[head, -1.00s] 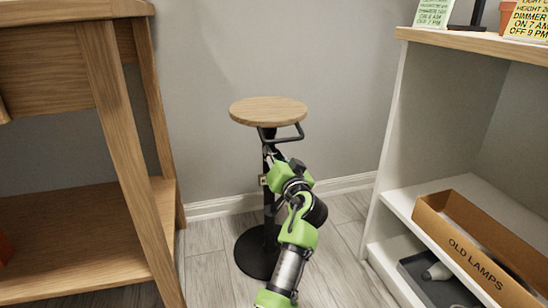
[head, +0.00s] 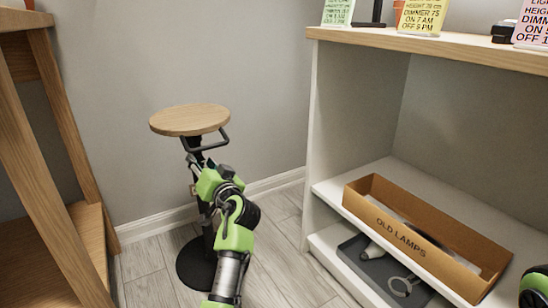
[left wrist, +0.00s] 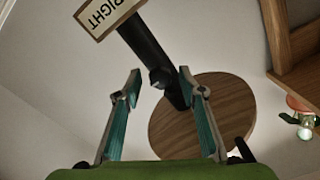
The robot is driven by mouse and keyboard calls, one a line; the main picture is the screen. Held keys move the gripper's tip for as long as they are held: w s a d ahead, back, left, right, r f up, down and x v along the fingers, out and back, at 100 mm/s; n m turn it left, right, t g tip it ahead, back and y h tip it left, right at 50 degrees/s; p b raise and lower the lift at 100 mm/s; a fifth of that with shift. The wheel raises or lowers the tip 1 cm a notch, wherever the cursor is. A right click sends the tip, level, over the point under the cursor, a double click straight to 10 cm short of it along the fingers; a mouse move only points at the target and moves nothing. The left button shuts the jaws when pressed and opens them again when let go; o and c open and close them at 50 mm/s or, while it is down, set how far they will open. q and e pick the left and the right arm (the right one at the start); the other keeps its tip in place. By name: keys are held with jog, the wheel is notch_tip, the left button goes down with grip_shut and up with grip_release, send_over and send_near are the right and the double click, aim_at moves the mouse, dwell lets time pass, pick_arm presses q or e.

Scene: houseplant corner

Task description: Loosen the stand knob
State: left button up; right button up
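The stand has a round wooden top (head: 190,119), a black post and a round black base (head: 197,264) on the floor. My left gripper (left wrist: 160,74) is open. In the left wrist view its two fingers are spread, with a small dark knob (left wrist: 159,77) on the black post (left wrist: 146,46) showing between the tips. I cannot tell whether either finger touches it. In the head view my left arm hides the knob and much of the post. A wood-framed tag reading RIGHT (left wrist: 104,14) is on the post, upside down.
A black bar handle (head: 212,141) sits under the top. A wooden table (head: 60,150) stands on the left. A white shelf (head: 312,150) on the right holds an OLD LAMPS box (head: 405,240) and a grey tray (head: 372,268). Floor around the base is clear.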

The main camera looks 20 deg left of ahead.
pick_arm(q)
jog(key=m+p, duration=0.2)
jog(key=m, duration=0.1)
jog(key=m+p, duration=0.2)
jog(key=p, duration=0.1)
jog(key=m+p, duration=0.2)
jog(key=m, duration=0.1)
jog(key=shift+r+m, duration=0.3)
jog(key=shift+r, duration=0.05)
jog(key=m+p, duration=0.7)
jog(key=m, duration=0.3)
jog(key=shift+f, duration=0.2)
jog(key=m+p, duration=0.2)
jog(key=m, duration=0.3)
jog(key=shift+f, duration=0.1)
jog(key=m+p, duration=0.2)
jog(key=m, duration=0.3)
jog(key=shift+f+m, duration=0.1)
jog(key=shift+m, duration=0.2)
jog(key=p+v, duration=0.5)
jog(key=v, duration=0.9)
jog(key=w+d+n+t+h, duration=0.3)
jog(key=d+t+h, duration=0.1)
jog(key=d+h, duration=0.6)
jog(key=s+d+r+n+t+h, duration=0.2)
jog(key=s+d+r+t+h, duration=0.1)
jog(key=d+r+h, duration=0.5)
jog(key=shift+s+d+r+n+t, duration=0.4)
jog(key=shift+d+r, duration=1.4)
jog(key=shift+r, duration=0.2)
